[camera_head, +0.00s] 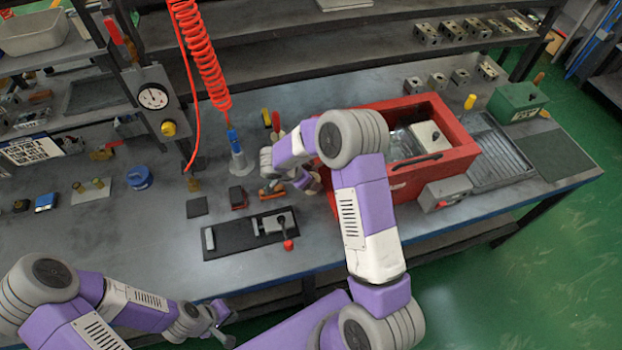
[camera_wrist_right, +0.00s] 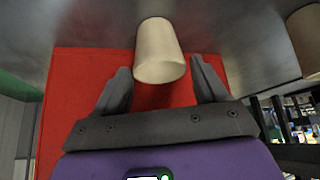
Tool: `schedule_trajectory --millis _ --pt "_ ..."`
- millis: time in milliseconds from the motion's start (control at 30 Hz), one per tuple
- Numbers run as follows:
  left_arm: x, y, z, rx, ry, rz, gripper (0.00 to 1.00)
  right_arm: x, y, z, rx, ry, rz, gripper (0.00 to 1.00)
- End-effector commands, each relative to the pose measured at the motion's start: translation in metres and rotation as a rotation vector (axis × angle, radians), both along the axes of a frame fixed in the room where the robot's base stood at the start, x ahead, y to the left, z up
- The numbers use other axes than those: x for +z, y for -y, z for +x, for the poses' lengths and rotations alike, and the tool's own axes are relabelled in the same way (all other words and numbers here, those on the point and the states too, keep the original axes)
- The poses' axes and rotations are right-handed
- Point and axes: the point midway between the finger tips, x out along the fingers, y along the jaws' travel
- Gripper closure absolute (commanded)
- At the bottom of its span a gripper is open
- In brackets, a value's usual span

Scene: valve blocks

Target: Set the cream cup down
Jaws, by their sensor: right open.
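The cream cup (camera_wrist_right: 160,48) shows in the right wrist view, its wider end toward the camera. It lies between and just beyond the fingertips of my right gripper (camera_wrist_right: 159,66), which is open with a gap on each side of the cup. Its far end meets a grey surface. In the head view my right gripper (camera_head: 286,180) is partly hidden by its own arm, left of the red box, and I cannot make out the cup there. My left gripper (camera_head: 222,325) is at the lower left, off the bench's front edge; its opening is unclear.
The red open box (camera_head: 460,150) stands right of my right arm. A black plate with a red-knobbed lever (camera_head: 235,240) lies in front. A blue-topped grey post (camera_head: 237,150) stands behind the gripper. A tan object (camera_wrist_right: 307,42) is at the wrist view's right edge.

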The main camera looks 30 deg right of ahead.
Motion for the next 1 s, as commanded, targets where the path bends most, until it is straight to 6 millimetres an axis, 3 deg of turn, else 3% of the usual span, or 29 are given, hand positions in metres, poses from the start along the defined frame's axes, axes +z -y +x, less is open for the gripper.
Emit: schedule_trajectory --millis 200,400,600,1000 --pt "0.014 0.0 0.0 0.0 0.0 0.0 1.0 0.045 -0.027 -0.004 0.004 0.004 0.001 0.28" --pt "0.021 0.0 0.0 0.0 0.0 0.0 1.0 0.074 -0.046 -0.007 0.002 0.003 -0.001 0.28" --pt "0.024 0.0 0.0 0.0 0.0 0.0 1.0 0.086 -0.054 -0.009 0.001 0.0 -0.001 0.28" --pt "0.023 0.0 0.0 0.0 0.0 0.0 1.0 0.086 -0.055 -0.009 0.001 0.0 -0.001 0.28"
